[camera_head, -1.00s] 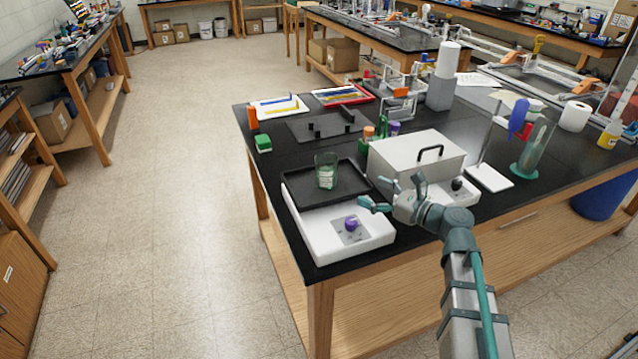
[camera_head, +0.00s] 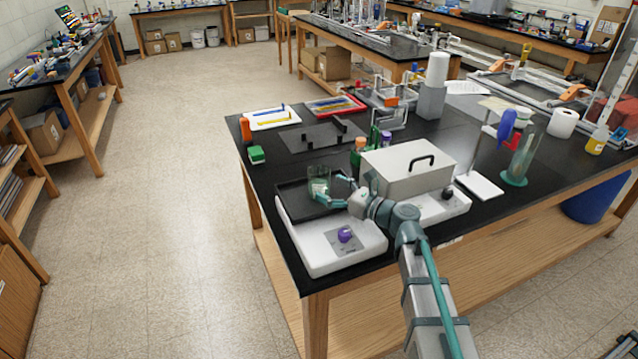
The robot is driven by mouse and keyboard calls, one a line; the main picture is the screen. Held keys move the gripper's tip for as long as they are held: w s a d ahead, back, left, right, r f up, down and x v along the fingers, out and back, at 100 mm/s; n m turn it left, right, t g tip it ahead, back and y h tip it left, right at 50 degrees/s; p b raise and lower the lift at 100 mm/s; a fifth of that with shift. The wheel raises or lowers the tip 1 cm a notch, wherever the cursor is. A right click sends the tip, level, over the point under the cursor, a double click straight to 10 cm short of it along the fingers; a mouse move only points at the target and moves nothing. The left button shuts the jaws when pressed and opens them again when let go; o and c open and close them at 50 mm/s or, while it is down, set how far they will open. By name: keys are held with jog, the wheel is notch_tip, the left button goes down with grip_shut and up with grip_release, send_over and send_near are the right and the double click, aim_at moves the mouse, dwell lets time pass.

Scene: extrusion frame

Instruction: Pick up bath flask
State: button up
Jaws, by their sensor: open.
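The bath flask looks to be the small clear, green-tinted glass vessel with a white label (camera_head: 318,182). It stands upright in the shallow black tray (camera_head: 290,204) on the white bath unit with a purple knob (camera_head: 345,258). My gripper (camera_head: 330,187) comes in from the right over the tray, fingers apart and pointing at the flask. The lower fingertip overlaps the flask's lower part in the picture; the upper one is at its right side. I cannot tell whether either touches the glass.
A grey lidded box with a black handle (camera_head: 408,172) stands on a second white unit just right of my gripper. Small bottles (camera_head: 358,155) stand behind the flask. A green block (camera_head: 256,155) lies to the left. The bench's left edge is near the tray.

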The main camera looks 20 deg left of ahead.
aim_at(326, 179)
jog(key=shift+x, duration=0.85)
jog(key=c, duration=1.3)
jog(key=shift+r, duration=0.3)
jog(key=shift+r, duration=1.05)
jog(key=shift+s+d+r+b, duration=0.4)
jog(key=shift+s+d+r, duration=1.1)
jog(key=shift+d+r, duration=0.25)
jog(key=shift+s+d+r+b, duration=0.45)
jog(key=shift+s+d+r, duration=1)
jog(key=shift+d+r, duration=0.3)
jog(key=shift+s+d+r+b, duration=0.4)
jog(key=shift+s+d+r, duration=1.1)
jog(key=shift+d+r, duration=0.25)
